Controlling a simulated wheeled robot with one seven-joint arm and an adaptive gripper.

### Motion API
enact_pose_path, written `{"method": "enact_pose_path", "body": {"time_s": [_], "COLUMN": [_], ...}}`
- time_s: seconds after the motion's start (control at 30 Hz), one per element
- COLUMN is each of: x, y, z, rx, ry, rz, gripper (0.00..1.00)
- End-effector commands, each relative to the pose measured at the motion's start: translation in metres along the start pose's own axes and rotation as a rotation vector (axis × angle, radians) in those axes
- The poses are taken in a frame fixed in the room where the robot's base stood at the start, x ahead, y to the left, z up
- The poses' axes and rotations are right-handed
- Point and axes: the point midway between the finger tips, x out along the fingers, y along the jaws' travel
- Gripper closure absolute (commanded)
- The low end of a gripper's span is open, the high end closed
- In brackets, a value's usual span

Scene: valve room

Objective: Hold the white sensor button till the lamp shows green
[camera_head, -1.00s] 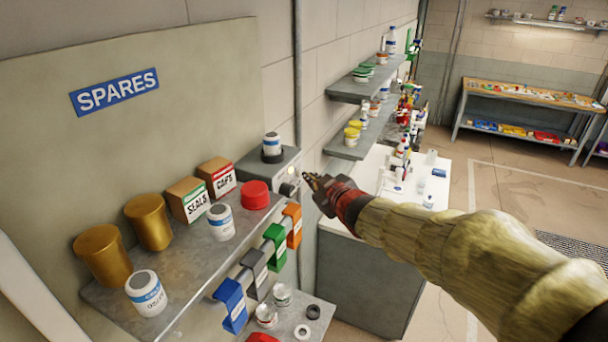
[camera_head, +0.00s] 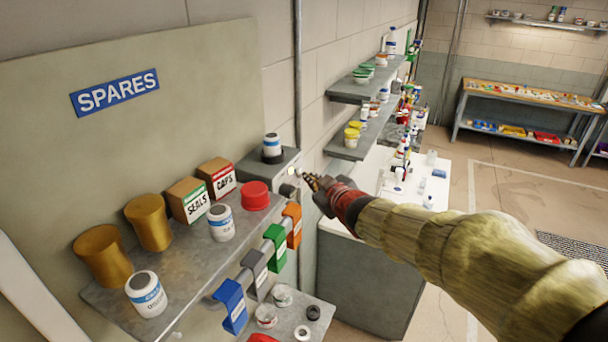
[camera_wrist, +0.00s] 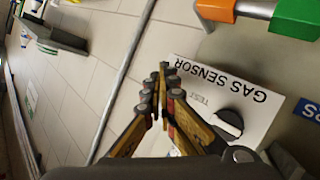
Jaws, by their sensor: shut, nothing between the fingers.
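The grey gas sensor box (camera_head: 262,172) sits at the far right end of the spares shelf. In the wrist view its white face (camera_wrist: 245,90) reads GAS SENSOR and TEST, upside down. A small pale-yellow lit spot (camera_head: 291,171) shows on its front in the head view; I see no green there. I cannot make out the white button clearly or tell contact.
A red lid (camera_head: 255,195), cartons (camera_head: 217,178) and gold cans (camera_head: 149,222) stand on the shelf. Coloured tags (camera_head: 275,247) hang along its front edge.

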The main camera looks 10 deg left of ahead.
Motion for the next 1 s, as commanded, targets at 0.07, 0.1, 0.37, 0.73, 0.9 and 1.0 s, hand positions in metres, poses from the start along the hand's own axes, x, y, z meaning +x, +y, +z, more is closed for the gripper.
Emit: {"method": "enact_pose_path", "body": {"time_s": [0.07,0.1,0.37,0.73,0.9,1.0], "x": [0.000,0.000,-0.001,-0.012,-0.013,-0.013], "y": [0.000,0.000,0.000,0.009,0.009,0.009], "z": [0.000,0.000,0.000,0.008,0.010,0.010], "rx": [0.000,0.000,0.000,0.001,0.000,0.000], "ry": [0.001,0.001,0.000,-0.001,0.000,0.000], "rz": [0.000,0.000,0.000,0.001,0.000,0.000], "gripper": [1.00,1.00,1.00,1.00,1.00,1.00]}}
